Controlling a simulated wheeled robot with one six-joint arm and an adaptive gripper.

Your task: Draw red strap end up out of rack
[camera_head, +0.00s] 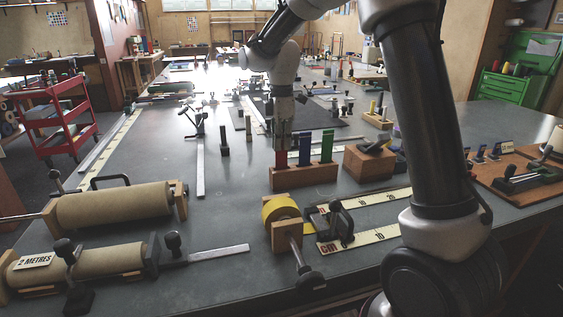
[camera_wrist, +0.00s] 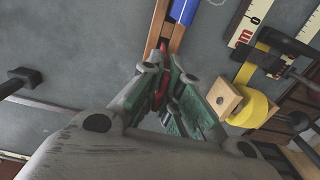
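The red strap end (camera_head: 281,159) stands in the wooden strap rack (camera_head: 300,178), in the leftmost place. In the wrist view the red strap (camera_wrist: 161,76) shows as a narrow strip between the two green-padded fingertips (camera_wrist: 165,74). Whether both pads press on it cannot be made out. The blue strap (camera_wrist: 184,11) and rack (camera_wrist: 159,28) show at the top.
A wooden block (camera_head: 369,163) with dark tools stands right of the rack. A yellow tape roll (camera_head: 281,209) on a wooden stand is in front. Canvas rolls (camera_head: 115,204) lie at the left.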

